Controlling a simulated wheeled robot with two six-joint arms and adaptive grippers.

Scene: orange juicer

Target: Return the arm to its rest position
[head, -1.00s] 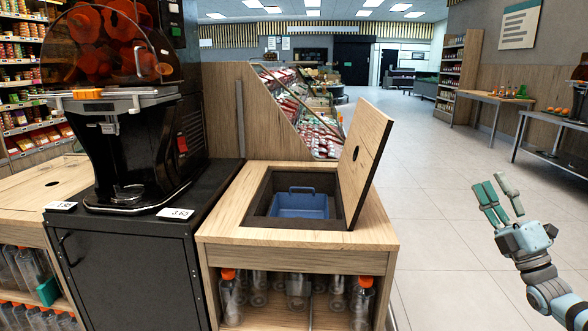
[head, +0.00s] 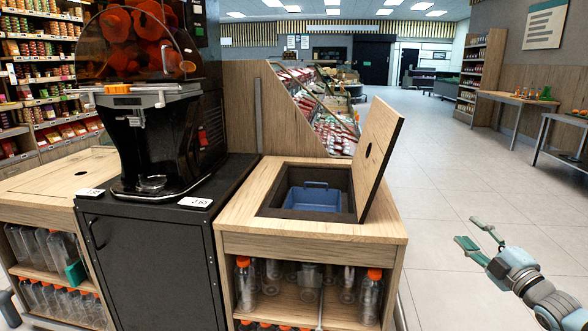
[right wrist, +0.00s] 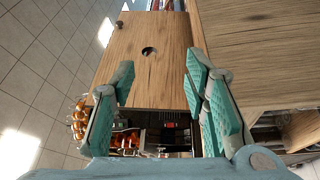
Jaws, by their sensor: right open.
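My right gripper (head: 467,230) is at the lower right of the head view, over the floor to the right of the wooden cabinet. Its teal-padded fingers are spread and hold nothing. In the right wrist view the open fingers (right wrist: 158,90) frame the raised wooden lid (right wrist: 145,65) with its round hole; they look apart from it. The lid (head: 378,150) stands open on the right side of the cabinet top. My left gripper is not in view.
The wooden cabinet (head: 310,226) has an open well with a blue bin (head: 314,200) and bottles on its shelf. The orange juicer (head: 170,130) stands left on a black cabinet (head: 140,260). Free floor (head: 440,180) lies to the right.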

